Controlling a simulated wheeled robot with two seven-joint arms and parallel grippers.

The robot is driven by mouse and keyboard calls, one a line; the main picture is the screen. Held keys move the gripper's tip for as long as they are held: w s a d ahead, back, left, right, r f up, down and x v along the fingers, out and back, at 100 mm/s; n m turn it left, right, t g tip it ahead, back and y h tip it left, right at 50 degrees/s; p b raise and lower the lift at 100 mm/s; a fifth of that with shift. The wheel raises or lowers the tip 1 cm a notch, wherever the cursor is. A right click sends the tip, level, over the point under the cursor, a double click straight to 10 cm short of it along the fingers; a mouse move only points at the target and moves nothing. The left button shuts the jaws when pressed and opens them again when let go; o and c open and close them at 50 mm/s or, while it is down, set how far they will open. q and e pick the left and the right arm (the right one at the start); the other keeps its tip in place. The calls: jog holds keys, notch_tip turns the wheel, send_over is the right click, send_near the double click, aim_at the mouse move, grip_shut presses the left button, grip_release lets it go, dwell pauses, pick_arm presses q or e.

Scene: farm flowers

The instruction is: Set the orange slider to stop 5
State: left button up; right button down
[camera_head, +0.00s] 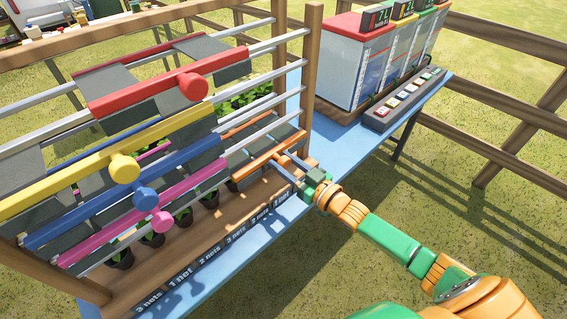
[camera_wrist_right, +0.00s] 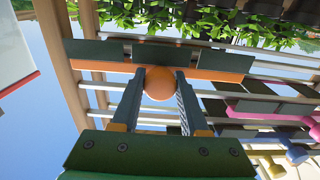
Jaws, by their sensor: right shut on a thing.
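The orange slider (camera_head: 262,157) is an orange bar with dark net panels on the rails, at the right end of the wooden rack in the head view. In the right wrist view its bar (camera_wrist_right: 100,66) spans the picture and its round orange knob (camera_wrist_right: 159,84) sits between my fingers. My right gripper (camera_head: 280,162) reaches in from the lower right and is shut on that knob. In the head view the gripper mostly hides the knob. Net-count labels (camera_head: 234,234) run along the rack's front edge; no stop numbers are readable. My left gripper is not in view.
Red (camera_head: 150,86), yellow (camera_head: 70,184), blue (camera_head: 110,202) and pink (camera_head: 130,216) sliders sit further left on the rack. The right post (camera_head: 310,70) stands close beyond the orange slider. Potted plants (camera_head: 183,217) stand beneath. A button panel (camera_head: 405,98) lies on the blue table at right.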

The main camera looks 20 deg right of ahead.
jog(key=shift+d+r, duration=0.1)
jog(key=c, duration=0.5)
grip_release()
jog(key=shift+o, duration=0.3)
jog(key=shift+d, duration=0.2)
jog(key=shift+s+f, duration=0.2)
jog(key=shift+s, duration=0.15)
jog(key=v, duration=0.6)
jog(key=shift+d, duration=0.15)
jog(key=shift+s+d, duration=0.1)
